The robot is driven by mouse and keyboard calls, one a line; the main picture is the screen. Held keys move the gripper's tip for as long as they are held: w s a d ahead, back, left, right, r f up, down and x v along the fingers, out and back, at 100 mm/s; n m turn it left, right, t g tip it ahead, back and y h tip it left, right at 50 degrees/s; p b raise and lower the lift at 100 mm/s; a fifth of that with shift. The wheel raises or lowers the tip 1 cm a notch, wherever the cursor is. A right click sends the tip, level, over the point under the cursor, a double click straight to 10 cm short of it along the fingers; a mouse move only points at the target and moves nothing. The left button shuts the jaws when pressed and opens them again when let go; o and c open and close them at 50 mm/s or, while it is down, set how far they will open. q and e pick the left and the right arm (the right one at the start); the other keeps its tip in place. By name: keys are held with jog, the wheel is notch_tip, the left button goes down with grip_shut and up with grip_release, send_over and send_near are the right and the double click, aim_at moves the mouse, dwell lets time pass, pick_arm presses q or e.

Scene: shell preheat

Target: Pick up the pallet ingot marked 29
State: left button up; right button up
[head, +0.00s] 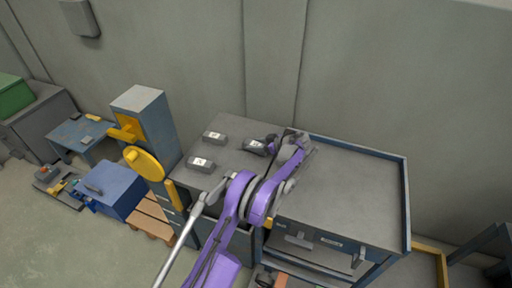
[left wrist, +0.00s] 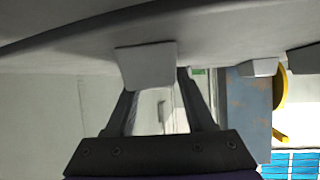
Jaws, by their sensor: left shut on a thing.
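Three dark ingots with white labels are at the left part of the grey bench top: a back one (head: 214,137), a front one (head: 201,164) and a right one (head: 254,147). The label numbers are too small to read. My left gripper (head: 268,144) reaches over the bench from the right side and is shut on the right ingot. In the left wrist view a pale grey block (left wrist: 147,65) sits between the finger ends, against or close to the grey surface; I cannot tell if it is lifted. My right gripper is not in view.
The blue-edged bench top (head: 350,185) is clear to the right of my arm. A blue cabinet with a yellow disc (head: 145,163) stands left of the ingots. A blue box (head: 112,188) and a wooden pallet (head: 152,218) are further left. A wall runs behind.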

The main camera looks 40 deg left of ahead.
pick_arm(q)
grip_shut()
